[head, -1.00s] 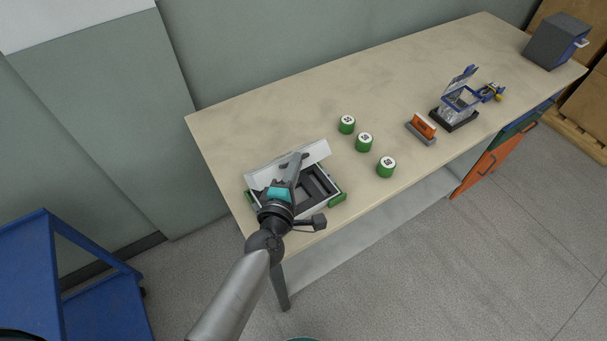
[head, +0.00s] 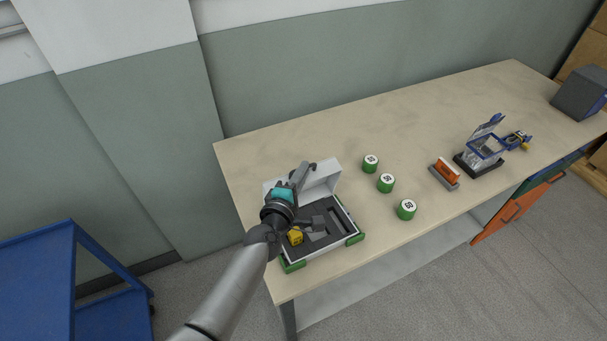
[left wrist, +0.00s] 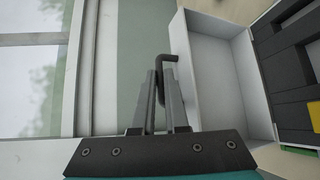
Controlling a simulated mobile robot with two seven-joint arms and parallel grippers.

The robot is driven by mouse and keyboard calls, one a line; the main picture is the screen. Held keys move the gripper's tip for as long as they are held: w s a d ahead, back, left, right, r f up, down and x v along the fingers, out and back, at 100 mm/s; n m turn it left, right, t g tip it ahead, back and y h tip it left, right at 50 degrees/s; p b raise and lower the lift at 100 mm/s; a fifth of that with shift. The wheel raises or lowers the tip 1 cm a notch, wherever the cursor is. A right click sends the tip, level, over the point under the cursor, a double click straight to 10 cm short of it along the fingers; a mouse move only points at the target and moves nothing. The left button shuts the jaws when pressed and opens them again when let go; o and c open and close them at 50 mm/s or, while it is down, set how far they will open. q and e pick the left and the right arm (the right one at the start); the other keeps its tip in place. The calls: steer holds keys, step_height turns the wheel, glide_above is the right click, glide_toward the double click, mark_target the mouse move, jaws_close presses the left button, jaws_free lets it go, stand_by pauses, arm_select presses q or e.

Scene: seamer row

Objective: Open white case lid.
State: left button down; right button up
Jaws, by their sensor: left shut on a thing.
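The white case (head: 324,252) with green corners sits at the left end of the table, with a dark foam insert inside. Its white lid (head: 322,181) stands raised at the back, tilted up, with its hollow inner side showing. In the left wrist view the lid (left wrist: 218,75) is right of the fingers. My left gripper (head: 305,172) is shut on a dark bent handle (left wrist: 162,68) by the lid's edge. A yellow item (head: 295,237) lies in the case, partly hidden by my arm. My right gripper is not in view.
Several things share the table: green cans with white tops (head: 387,183), an orange block in a grey holder (head: 445,174), a blue-framed fixture (head: 486,150) and a dark box (head: 582,93). A blue cart (head: 75,285) stands left. The table's back middle is clear.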

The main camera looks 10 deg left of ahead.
arm_select(q)
steer(key=shift+w+r, duration=0.2)
steer(key=shift+r, duration=0.25)
steer(key=c, duration=1.1)
jaws_free()
steer(key=shift+o, duration=0.8)
steer(key=shift+s+d, duration=0.1)
steer(key=shift+f, duration=0.15)
steer(key=shift+v, duration=7.65)
steer(key=shift+f, duration=0.1)
